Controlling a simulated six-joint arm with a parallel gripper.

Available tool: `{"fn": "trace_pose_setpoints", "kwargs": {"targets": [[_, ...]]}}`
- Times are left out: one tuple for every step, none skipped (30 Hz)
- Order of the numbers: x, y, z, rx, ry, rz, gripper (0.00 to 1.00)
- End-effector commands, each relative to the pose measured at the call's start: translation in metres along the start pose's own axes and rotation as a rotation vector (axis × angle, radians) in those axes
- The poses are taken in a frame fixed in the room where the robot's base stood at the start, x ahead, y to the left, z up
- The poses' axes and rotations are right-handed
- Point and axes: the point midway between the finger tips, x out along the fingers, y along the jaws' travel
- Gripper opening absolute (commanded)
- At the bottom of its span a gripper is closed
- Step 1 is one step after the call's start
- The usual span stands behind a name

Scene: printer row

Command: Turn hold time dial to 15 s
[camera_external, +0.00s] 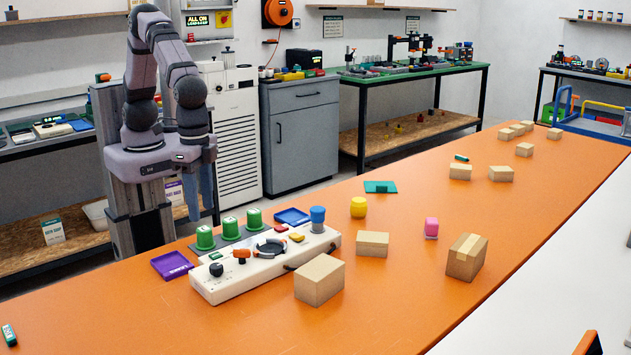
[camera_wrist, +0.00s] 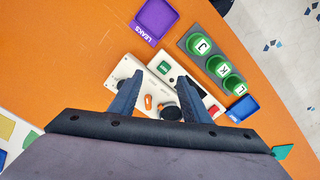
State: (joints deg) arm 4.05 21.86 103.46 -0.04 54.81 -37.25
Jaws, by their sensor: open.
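The white control box (camera_external: 225,289) lies on the orange table. The dial's markings and setting are too small to read, and I cannot tell which control is the hold time dial. My gripper (camera_external: 199,212) is open and empty, above and behind the box's left end. In the wrist view my gripper (camera_wrist: 160,76) points down over the box (camera_wrist: 143,76), apart from it. The fingers hide parts of the panel.
Green cups (camera_external: 205,238) stand behind the box, with a purple tray (camera_external: 171,265) at its left and a blue tray (camera_external: 292,217) behind.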

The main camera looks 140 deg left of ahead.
Motion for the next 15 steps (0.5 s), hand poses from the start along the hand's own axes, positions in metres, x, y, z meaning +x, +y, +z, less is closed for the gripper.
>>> {"fn": "trace_pose_setpoints", "kwargs": {"targets": [[0.003,0.014,-0.013,-0.051,-0.001,-0.001,0.43],[0.004,0.021,-0.019,-0.086,-0.002,-0.002,0.43],[0.005,0.030,-0.027,-0.130,-0.001,-0.001,0.43],[0.006,0.036,-0.032,-0.161,-0.002,-0.002,0.43],[0.007,0.043,-0.037,-0.190,-0.001,-0.001,0.43],[0.009,0.050,-0.043,-0.228,-0.001,-0.002,0.43],[0.010,0.055,-0.047,-0.254,-0.001,-0.002,0.43],[0.011,0.059,-0.050,-0.277,0.000,-0.001,0.43],[0.012,0.065,-0.054,-0.306,0.000,-0.001,0.43],[0.014,0.068,-0.057,-0.324,0.000,-0.001,0.43],[0.014,0.071,-0.059,-0.341,0.001,0.000,0.43],[0.015,0.074,-0.062,-0.360,0.001,0.000,0.43],[0.016,0.076,-0.063,-0.370,0.001,0.000,0.43],[0.016,0.078,-0.064,-0.380,0.001,0.000,0.43],[0.017,0.080,-0.065,-0.390,0.001,0.000,0.43]]}}
